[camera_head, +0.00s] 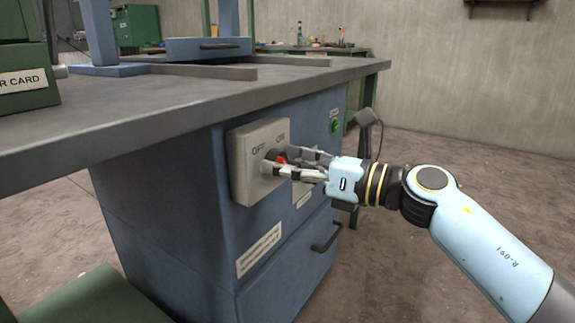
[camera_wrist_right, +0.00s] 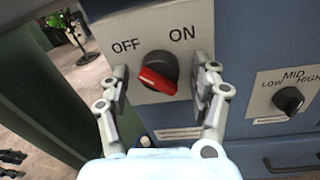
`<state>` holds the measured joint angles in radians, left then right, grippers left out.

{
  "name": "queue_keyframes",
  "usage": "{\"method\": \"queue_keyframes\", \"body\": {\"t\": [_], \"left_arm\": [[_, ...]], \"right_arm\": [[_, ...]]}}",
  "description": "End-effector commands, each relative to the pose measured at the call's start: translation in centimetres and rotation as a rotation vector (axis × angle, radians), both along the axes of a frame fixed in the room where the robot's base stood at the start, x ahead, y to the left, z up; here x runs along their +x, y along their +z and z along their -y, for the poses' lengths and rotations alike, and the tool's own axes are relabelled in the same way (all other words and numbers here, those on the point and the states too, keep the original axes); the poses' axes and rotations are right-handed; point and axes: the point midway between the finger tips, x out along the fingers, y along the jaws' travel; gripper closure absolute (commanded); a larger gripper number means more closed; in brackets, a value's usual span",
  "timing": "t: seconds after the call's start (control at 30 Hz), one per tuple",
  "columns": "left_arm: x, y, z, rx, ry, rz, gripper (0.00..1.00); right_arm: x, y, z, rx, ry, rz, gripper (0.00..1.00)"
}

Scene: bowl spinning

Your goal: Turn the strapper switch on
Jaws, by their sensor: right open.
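The strapper switch is a round black knob with a red grip (camera_wrist_right: 158,80) on a grey switch box (camera_head: 240,168), which is on the side of the blue strapper machine (camera_head: 170,190). OFF is printed above left of the knob and ON above right. My right gripper (camera_head: 291,162) is at the front of the box. In the right wrist view, my right gripper (camera_wrist_right: 163,85) is open, one finger on each side of the knob, with visible gaps. The red grip lies slanted; which label it points to is not clear. My left gripper is not in view.
A second black knob (camera_wrist_right: 289,99) marked LOW, MID, HIGH is to the right in the wrist view. A green button (camera_head: 335,127) is farther along the machine. The grey tabletop (camera_head: 190,97) overhangs the switch box. A drawer handle (camera_head: 328,238) sticks out below.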

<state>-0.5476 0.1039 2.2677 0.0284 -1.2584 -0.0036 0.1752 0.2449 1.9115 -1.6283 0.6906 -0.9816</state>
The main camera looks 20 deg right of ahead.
Motion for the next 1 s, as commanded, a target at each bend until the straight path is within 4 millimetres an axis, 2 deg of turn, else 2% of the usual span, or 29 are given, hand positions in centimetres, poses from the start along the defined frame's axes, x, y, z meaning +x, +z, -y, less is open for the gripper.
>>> {"method": "queue_keyframes", "body": {"t": [0.23, 0.67, 1.0], "left_arm": [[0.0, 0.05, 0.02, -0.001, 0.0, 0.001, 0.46], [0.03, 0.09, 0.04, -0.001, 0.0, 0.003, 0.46], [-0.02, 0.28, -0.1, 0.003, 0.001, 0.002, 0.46]], "right_arm": [[0.05, 0.01, -0.06, 0.0, 0.0, 0.0, 0.36], [0.04, 0.0, -0.04, 0.0, 0.0, 0.0, 0.92], [0.07, 0.21, -0.02, 0.044, -0.001, -0.033, 0.92]]}}
